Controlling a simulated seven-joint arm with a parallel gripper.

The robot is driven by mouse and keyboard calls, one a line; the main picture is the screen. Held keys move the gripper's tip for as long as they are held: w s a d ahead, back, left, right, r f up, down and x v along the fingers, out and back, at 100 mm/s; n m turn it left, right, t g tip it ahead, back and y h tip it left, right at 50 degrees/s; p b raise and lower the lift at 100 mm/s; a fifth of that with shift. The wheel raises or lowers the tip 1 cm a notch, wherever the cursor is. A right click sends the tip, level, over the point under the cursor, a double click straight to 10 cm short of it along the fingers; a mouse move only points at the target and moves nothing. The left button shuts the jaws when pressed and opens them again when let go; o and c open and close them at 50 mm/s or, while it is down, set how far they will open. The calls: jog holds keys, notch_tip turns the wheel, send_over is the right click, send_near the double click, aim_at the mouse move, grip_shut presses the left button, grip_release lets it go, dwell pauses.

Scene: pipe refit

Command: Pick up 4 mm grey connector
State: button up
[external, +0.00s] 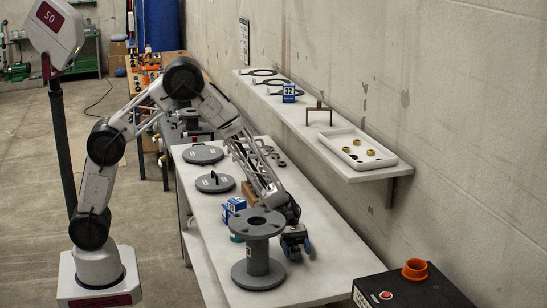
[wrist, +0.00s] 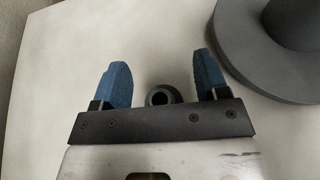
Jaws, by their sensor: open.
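My gripper (external: 296,243) is low over the right side of the white table, just right of the flanged grey pipe piece. In the wrist view its two blue fingers (wrist: 160,72) are open and wide apart. A small dark grey round piece with a hole (wrist: 160,96), which looks like the connector, shows between them, close to the black palm bar. Its lower edge is partly hidden by that bar, and neither finger appears to touch it. I cannot read a size on it. I cannot make it out in the external view.
The grey flanged pipe piece (external: 258,250) stands upright beside my gripper; its base flange (wrist: 275,75) is near the right finger. Blue boxes (external: 232,208) and round grey lids (external: 214,182) lie farther back. A wall shelf (external: 345,168) holds a white tray. A black box (external: 410,290) stands front right.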

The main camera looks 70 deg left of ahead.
aim_at(297, 252)
jog(key=shift+c, duration=0.4)
jog(key=c, duration=0.9)
jog(key=shift+r, duration=0.15)
jog(key=shift+r, duration=4.85)
